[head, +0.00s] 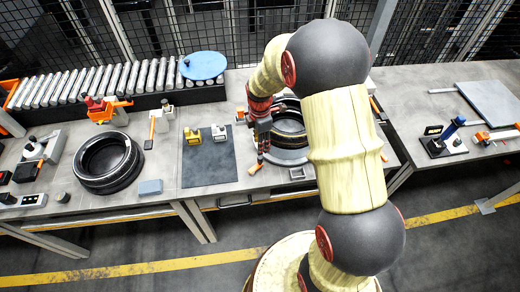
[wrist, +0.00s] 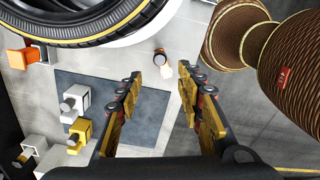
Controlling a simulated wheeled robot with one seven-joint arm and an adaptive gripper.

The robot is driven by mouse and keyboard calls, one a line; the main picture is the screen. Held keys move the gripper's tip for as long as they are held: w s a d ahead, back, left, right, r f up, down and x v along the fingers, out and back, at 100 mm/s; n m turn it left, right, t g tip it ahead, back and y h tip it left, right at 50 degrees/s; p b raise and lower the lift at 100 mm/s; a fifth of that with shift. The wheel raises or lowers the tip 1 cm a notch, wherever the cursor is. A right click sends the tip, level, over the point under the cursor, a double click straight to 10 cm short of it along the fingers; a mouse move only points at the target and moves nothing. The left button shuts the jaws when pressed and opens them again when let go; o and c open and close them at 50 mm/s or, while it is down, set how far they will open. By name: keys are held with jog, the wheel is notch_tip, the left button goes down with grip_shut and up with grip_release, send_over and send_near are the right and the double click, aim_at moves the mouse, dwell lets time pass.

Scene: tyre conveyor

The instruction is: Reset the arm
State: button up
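My gripper (head: 261,152) hangs over the workbench, in front of the right-hand tyre (head: 288,122), which my arm partly hides in the head view. In the wrist view my gripper (wrist: 160,80) has its two yellow-and-black fingers spread apart with nothing held between them. That view shows part of a tyre (wrist: 75,32) on a pale round base at the top. My pale, jointed arm reaches up and over from the lower right of the head view.
Another tyre (head: 108,163) lies on the bench at left. A dark mat (head: 208,170) bears small yellow and white blocks. A roller conveyor (head: 95,84) with a blue disc (head: 203,65) runs behind. A second table at right holds a grey plate (head: 492,101).

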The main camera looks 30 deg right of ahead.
jog(key=shift+r, duration=0.45)
dwell(0.3)
jog(key=s+a+r+m+t+b, duration=0.2)
jog(key=s+a+r+m, duration=0.2)
jog(key=s+r+m, duration=0.4)
jog(key=s+a+r+m+t+b, duration=0.3)
jog(key=s+a+r+m, duration=0.2)
jog(key=s+r+m, duration=0.4)
jog(key=s+r, duration=0.5)
jog(key=s, duration=0.1)
jog(key=shift+s+a+t, duration=0.15)
jog(key=shift+a+t, duration=0.05)
jog(key=shift+t, duration=0.1)
